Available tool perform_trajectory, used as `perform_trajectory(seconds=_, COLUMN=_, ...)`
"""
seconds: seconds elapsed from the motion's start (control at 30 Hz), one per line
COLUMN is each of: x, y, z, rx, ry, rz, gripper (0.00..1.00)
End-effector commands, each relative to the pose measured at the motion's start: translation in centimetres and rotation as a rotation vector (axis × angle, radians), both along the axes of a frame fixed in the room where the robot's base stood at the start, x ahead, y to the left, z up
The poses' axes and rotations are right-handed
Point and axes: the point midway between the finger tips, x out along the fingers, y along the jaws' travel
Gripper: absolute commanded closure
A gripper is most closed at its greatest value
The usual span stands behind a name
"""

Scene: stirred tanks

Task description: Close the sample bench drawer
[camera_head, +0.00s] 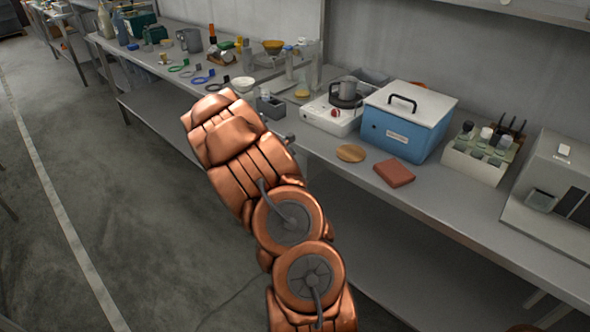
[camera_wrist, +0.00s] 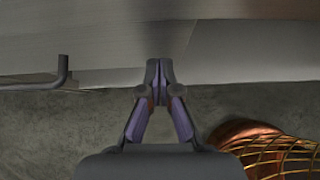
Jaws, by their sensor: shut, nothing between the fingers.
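My gripper (camera_wrist: 160,72) is shut and empty in the wrist view. Its fingertips are together in front of a grey metal surface, at or close to its lower edge; I cannot tell if they touch it. A dark bent bar that looks like a drawer handle (camera_wrist: 45,78) is at the left of that view, apart from the fingers. The drawer itself cannot be made out clearly, so I cannot tell how far open it is. In the head view my copper arm reaches over the front edge of the sample bench (camera_head: 430,200) and hides part of it; the gripper is not clearly visible there.
A blue box with a white lid (camera_head: 405,120), a white hotplate (camera_head: 332,115), a brown block (camera_head: 394,173), a round cork mat (camera_head: 351,153) and a bottle rack (camera_head: 480,155) stand on the bench. Open floor (camera_head: 110,210) lies to the left.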

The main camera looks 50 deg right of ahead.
Motion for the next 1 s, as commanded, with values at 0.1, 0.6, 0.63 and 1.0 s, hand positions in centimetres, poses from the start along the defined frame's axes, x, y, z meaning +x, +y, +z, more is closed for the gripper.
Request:
perform_trajectory(seconds=0.1, x=0.5, y=2.6, z=0.0, rx=0.001, ry=0.001, rz=0.011, gripper=1.00)
perform_trajectory(seconds=0.6, x=1.2, y=8.6, z=5.1, rx=0.007, ry=-0.004, rz=0.008, gripper=1.00)
perform_trajectory(seconds=0.63, x=1.2, y=8.9, z=5.4, rx=0.006, ry=-0.002, rz=0.008, gripper=1.00)
perform_trajectory(seconds=1.0, x=1.2, y=10.0, z=6.5, rx=0.006, ry=0.000, rz=0.004, gripper=1.00)
